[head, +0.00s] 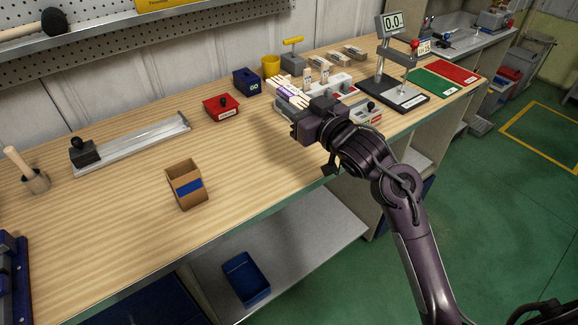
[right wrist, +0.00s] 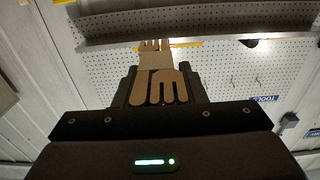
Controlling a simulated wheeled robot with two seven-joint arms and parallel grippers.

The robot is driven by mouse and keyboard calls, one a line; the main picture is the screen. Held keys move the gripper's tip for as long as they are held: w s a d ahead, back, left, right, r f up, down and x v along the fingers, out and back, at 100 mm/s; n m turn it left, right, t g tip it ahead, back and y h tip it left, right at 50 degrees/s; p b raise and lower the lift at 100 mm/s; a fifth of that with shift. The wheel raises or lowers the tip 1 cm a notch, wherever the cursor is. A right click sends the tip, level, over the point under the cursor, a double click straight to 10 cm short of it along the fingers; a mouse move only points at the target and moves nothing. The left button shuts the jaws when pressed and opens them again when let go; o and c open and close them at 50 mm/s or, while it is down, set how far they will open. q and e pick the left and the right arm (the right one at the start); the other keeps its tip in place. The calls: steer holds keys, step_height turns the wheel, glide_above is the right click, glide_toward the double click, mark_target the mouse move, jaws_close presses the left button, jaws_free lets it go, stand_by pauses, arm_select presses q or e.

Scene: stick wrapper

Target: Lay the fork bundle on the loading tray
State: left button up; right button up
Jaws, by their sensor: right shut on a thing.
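My right gripper (head: 304,112) is shut on the fork bundle (head: 287,91), pale wooden forks with a purple band in the head view. It holds them over the back right part of the bench. In the right wrist view the bundle's brown fork ends (right wrist: 160,88) stick up between the dark fingers. A grey and white device (head: 335,85) lies just behind the gripper and is partly hidden by it. I cannot tell for sure which part is the loading tray. My left gripper is not in view.
An open cardboard box (head: 187,187) stands at the front. A long metal rail (head: 135,145) lies at the left. A red bin (head: 222,108), a blue box (head: 246,82) and a yellow cup (head: 271,66) stand behind. A gauge stand (head: 400,93) is at the right. The bench middle is clear.

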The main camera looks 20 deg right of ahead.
mark_target(294, 174)
step_height(294, 174, down, 19)
steer(key=shift+r+p, duration=0.1)
steer(key=shift+p, duration=0.3)
steer(key=shift+f, duration=0.3)
steer(key=o, duration=1.1)
steer(key=shift+f, duration=0.1)
